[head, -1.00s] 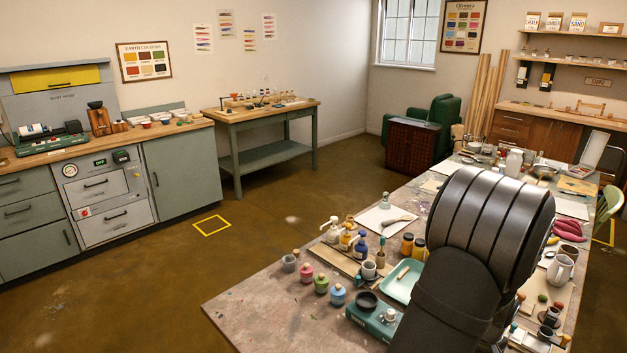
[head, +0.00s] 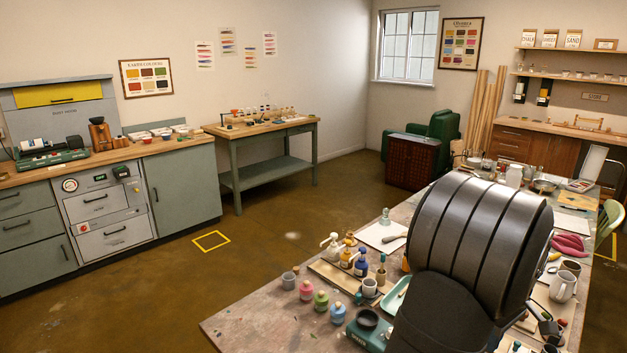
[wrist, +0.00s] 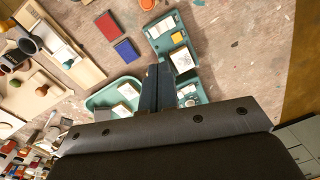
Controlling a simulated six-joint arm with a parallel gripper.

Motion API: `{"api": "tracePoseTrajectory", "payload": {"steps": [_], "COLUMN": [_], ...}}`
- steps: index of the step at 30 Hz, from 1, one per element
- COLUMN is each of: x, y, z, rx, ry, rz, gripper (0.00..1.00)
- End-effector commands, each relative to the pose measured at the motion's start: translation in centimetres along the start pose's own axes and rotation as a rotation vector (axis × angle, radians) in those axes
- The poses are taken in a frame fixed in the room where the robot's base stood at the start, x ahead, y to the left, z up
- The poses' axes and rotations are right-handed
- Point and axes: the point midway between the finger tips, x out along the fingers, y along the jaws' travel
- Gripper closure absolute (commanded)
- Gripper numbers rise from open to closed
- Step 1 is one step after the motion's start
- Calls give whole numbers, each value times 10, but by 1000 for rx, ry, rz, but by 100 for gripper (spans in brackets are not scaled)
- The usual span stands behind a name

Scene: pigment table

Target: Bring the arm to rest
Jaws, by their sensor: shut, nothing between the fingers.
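My gripper (wrist: 159,71) shows in the wrist view with its two dark fingers together and nothing between them. It hangs above the paint-stained work table (head: 250,318), pointing at a spot between two teal trays. One teal tray (wrist: 151,47) with small cards and a yellow block lies just beyond and right of the fingertips. The other teal tray (wrist: 92,102) lies to the left, partly hidden by my wrist. I cannot tell the height above them. In the head view my dark arm covers the middle of the table, and the gripper is hidden behind it.
Red (wrist: 107,26) and blue (wrist: 126,50) squares lie left of the fingers. Bottles (head: 361,264), small coloured jars (head: 321,299) and a mug (head: 562,287) crowd the table around my arm. The table's near-left corner is mostly bare, with open floor beyond.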

Motion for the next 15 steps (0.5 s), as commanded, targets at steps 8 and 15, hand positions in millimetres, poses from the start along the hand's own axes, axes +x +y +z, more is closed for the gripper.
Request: {"api": "tracePoseTrajectory", "payload": {"steps": [8,15], "x": [-47,-63], "y": [9,10], "z": [-2,-3], "rx": [-157,-213], "ry": [-7,-8], "rz": [-40,-57], "gripper": [100,100]}}
